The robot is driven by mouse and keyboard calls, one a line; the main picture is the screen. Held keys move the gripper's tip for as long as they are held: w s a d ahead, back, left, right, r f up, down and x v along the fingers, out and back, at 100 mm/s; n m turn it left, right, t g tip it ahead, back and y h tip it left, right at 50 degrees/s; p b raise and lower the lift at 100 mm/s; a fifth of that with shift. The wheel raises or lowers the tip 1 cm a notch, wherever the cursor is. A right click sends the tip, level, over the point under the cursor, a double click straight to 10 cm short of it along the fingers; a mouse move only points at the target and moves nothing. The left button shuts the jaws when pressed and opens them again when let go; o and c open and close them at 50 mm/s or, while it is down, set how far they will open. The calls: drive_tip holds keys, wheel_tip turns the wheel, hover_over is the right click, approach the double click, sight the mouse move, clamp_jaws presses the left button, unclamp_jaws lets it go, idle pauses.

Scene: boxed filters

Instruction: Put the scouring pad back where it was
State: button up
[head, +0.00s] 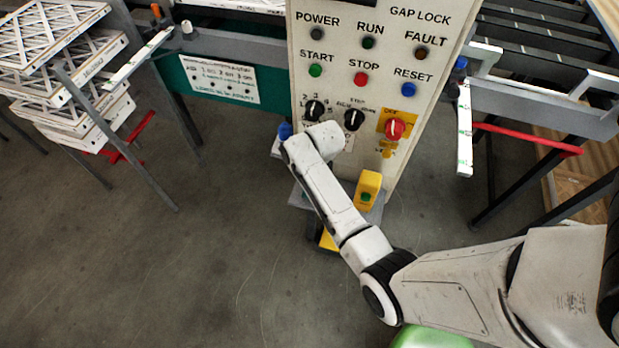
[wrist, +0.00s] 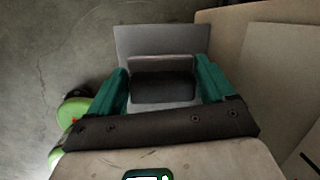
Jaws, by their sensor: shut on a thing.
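In the wrist view, my gripper (wrist: 162,70) has its two teal fingers on either side of a dark, block-like thing with a paler edge, which I take to be the scouring pad (wrist: 163,88). The gripper is shut on it. A flat grey plate (wrist: 160,40) shows just beyond the fingertips; I cannot tell whether the pad touches it. In the head view, my arm reaches to the front of the control panel (head: 345,60), and its own wrist hides the fingers and the pad.
A small grey ledge (head: 297,197) and a yellow button box (head: 368,190) sit below the panel, close to my arm. Racks with grey rails (head: 545,105) stand at right. Stacked white-framed filters (head: 60,60) stand at left. The floor (head: 150,260) at lower left is clear.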

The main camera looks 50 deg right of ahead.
drive_tip(key=shift+f+b, duration=0.3)
drive_tip(key=shift+f, duration=0.25)
idle(0.4)
drive_tip(key=o, duration=1.2)
drive_tip(key=shift+o, duration=0.2)
